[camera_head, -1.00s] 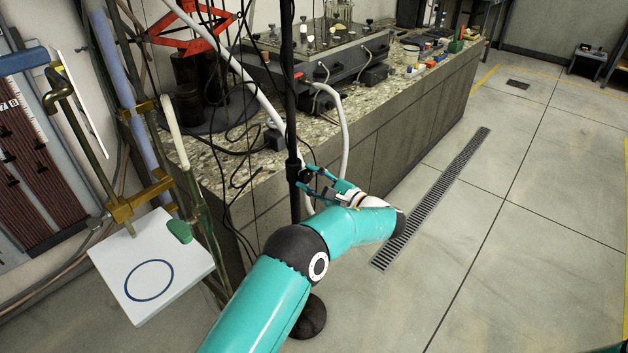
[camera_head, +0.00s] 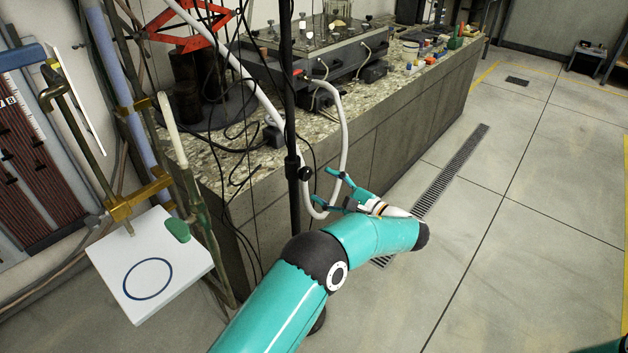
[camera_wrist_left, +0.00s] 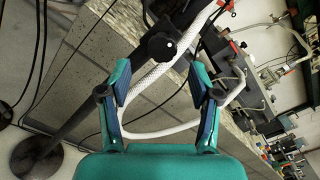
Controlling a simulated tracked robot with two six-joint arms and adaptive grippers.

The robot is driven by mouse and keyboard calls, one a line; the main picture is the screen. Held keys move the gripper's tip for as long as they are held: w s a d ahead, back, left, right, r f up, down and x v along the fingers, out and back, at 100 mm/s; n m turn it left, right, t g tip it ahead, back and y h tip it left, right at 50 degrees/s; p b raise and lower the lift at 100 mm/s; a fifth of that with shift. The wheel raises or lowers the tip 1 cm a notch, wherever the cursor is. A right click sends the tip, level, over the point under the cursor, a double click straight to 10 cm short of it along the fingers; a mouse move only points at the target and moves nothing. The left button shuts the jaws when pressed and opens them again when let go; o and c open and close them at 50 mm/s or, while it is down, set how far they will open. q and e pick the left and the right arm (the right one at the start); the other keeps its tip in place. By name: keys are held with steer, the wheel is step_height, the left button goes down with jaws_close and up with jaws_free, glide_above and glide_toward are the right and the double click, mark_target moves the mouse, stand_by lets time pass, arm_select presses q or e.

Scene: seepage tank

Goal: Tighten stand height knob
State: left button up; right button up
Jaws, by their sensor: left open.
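The black stand (camera_head: 292,110) is a thin upright pole in front of the bench. Its height knob (camera_head: 306,173) is a small round black knob on the collar, facing right. My left gripper (camera_head: 322,187) is open and empty, just right of the knob and apart from it. In the left wrist view the knob (camera_wrist_left: 161,47) sits ahead of the gap between the open fingers (camera_wrist_left: 160,78). The stand's round base (camera_wrist_left: 35,158) shows at lower left there; my arm hides most of it in the head view. My right gripper is out of view.
A white hose (camera_head: 344,130) loops down close behind my left fingers. Black cables hang left of the pole. The stone-topped bench (camera_head: 225,160) stands behind it. A white plate with a blue ring (camera_head: 150,245) is at left.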

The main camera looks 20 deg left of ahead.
arm_select(q)
steer(key=v, duration=0.6)
steer(key=shift+d, duration=0.2)
steer(key=shift+s+f, duration=0.1)
